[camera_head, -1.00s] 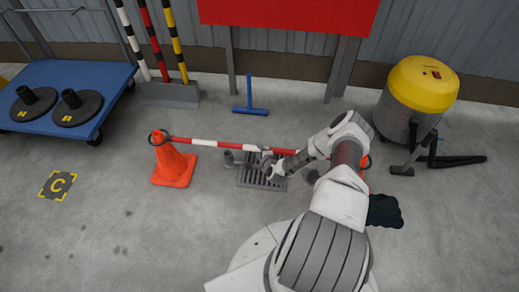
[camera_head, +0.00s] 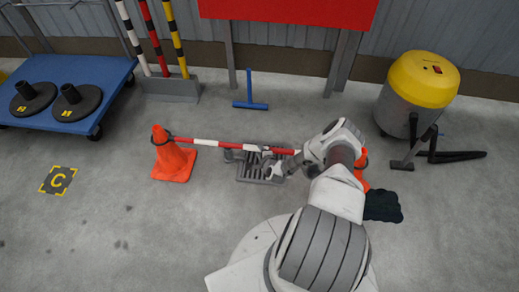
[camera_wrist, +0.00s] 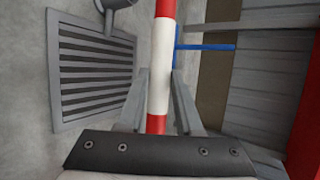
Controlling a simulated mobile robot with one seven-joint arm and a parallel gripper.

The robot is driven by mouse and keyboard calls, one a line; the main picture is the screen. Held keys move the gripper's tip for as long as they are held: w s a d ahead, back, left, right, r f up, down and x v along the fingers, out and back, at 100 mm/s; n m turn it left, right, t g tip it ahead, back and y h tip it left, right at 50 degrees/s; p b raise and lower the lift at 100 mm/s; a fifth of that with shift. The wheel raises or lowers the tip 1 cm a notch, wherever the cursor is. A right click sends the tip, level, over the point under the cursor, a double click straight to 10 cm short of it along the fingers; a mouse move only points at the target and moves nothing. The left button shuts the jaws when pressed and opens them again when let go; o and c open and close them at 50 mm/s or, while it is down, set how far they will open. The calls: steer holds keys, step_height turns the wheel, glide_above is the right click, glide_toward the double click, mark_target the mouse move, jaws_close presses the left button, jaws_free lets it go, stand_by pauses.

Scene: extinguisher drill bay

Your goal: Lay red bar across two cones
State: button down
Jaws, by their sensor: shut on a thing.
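The red and white bar (camera_head: 215,143) runs level between two orange cones. Its left end has a dark ring at the left cone (camera_head: 174,163), just below the tip; the ring looks to be around the cone. The right cone (camera_head: 362,162) is mostly hidden behind my arm, as is the bar's right end, so its contact there cannot be told. My gripper (camera_head: 268,163) is shut on the bar near its middle. In the wrist view the bar (camera_wrist: 160,65) passes between the two fingers of my gripper (camera_wrist: 158,85).
A floor drain grate (camera_head: 255,172) lies below the bar. A blue squeegee (camera_head: 250,104) stands behind it. A blue cart (camera_head: 85,120) with black bases is at left. A yellow-topped vacuum (camera_head: 420,80) is at right, near a dark cloth (camera_head: 382,206).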

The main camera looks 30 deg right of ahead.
steer(key=shift+f, duration=0.45)
steer(key=c, duration=0.5)
jaws_free()
steer(key=p+v, duration=0.6)
steer(key=v, duration=1.1)
steer(key=shift+s+p, duration=0.25)
steer(key=shift+p, duration=0.15)
